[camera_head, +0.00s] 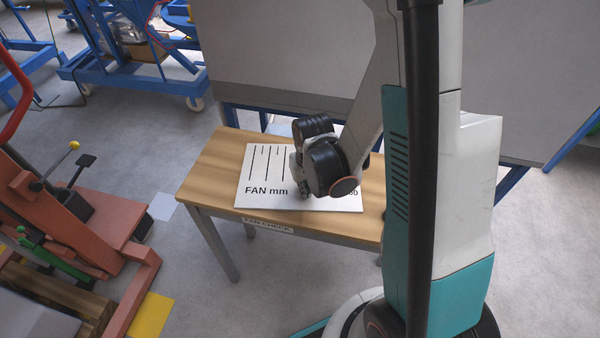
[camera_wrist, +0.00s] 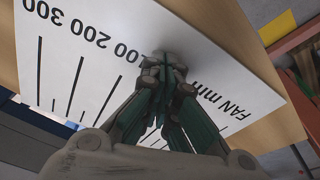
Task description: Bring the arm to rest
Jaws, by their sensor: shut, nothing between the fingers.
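My gripper (camera_wrist: 165,65) is shut and empty in the wrist view, its fingertips together over a white sheet. In the head view my gripper (camera_head: 305,192) points down over the same sheet, partly hidden by my black wrist joints. The white sheet (camera_head: 262,190) is marked "FAN mm" with several black lines and lies on a small wooden table (camera_head: 215,160). I cannot tell whether the fingertips touch the sheet. My arm is bent down over the table, and my column hides the table's right end.
A red machine (camera_head: 90,215) with levers stands at the left. Blue wheeled frames (camera_head: 135,72) stand at the back left. A large grey panel (camera_head: 285,50) is behind the table. The grey floor (camera_head: 190,275) in front of the table is clear.

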